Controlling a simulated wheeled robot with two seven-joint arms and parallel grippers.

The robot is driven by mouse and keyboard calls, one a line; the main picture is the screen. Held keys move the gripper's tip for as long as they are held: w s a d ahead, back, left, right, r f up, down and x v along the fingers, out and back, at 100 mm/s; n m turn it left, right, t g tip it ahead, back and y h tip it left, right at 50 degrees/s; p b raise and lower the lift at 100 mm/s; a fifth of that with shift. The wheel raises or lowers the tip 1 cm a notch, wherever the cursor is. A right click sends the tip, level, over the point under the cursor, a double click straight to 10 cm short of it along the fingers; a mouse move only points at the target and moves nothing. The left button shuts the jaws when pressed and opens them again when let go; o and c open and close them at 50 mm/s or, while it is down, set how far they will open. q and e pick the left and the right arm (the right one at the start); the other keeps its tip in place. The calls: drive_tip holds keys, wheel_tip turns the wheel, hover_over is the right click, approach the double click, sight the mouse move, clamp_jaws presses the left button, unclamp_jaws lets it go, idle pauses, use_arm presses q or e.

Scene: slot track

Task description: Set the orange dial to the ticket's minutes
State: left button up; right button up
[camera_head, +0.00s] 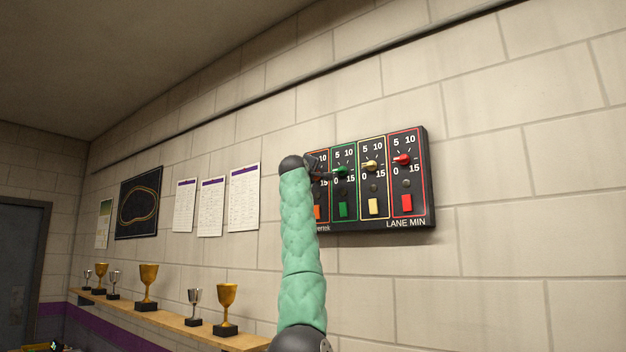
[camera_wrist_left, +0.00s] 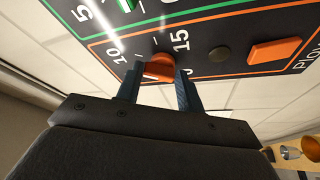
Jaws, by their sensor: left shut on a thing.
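The dark timer panel (camera_head: 431,195) is on the wall, marked LANE MIN, with a column each for orange, green, yellow and red. Each scale shows 0, 5, 10, 15. The orange dial (camera_wrist_left: 158,66) sits between the fingers of my left gripper (camera_wrist_left: 158,80), which is shut on it. Its 10 and 15 marks show beside it in the wrist view; I cannot tell its exact setting. In the head view my left arm hides the orange dial and most of the gripper. No ticket with readable minutes is in view. My right gripper is not in view.
The green dial (camera_head: 341,171), yellow dial (camera_head: 370,165) and red dial (camera_head: 402,160) are to the right. The orange button (camera_wrist_left: 274,52) lies below the orange dial. Papers (camera_head: 211,207) hang left of the panel. A wooden shelf (camera_head: 165,328) with several trophies runs below.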

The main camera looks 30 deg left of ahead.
use_arm(q)
drive_tip(key=m, duration=0.1)
drive_tip(key=f+m+t+b, duration=0.1)
drive_tip(key=m, duration=0.1)
drive_tip(key=shift+w+a+h, duration=0.1)
drive_tip(key=shift+a+h, duration=0.05)
drive_tip(key=shift+h, duration=0.25)
drive_tip(key=m, duration=0.2)
drive_tip(key=shift+a+m+h, duration=0.1)
drive_tip(key=shift+m+h, duration=0.2)
drive_tip(key=shift+m, duration=0.1)
drive_tip(key=m+t+h, duration=0.1)
drive_tip(key=m, duration=0.2)
drive_tip(key=shift+a+m+h, duration=0.15)
drive_tip(key=shift+m+h, duration=0.15)
drive_tip(key=shift+h, duration=0.1)
drive_tip(key=shift+a+m+t+h+p, duration=0.1)
drive_tip(key=shift+m+t+h+p, duration=0.35)
drive_tip(key=shift+m, duration=0.75)
drive_tip(key=shift+a+m+h+p, duration=0.2)
drive_tip(key=shift+m+h+p, duration=1.15)
drive_tip(key=shift+m, duration=1.25)
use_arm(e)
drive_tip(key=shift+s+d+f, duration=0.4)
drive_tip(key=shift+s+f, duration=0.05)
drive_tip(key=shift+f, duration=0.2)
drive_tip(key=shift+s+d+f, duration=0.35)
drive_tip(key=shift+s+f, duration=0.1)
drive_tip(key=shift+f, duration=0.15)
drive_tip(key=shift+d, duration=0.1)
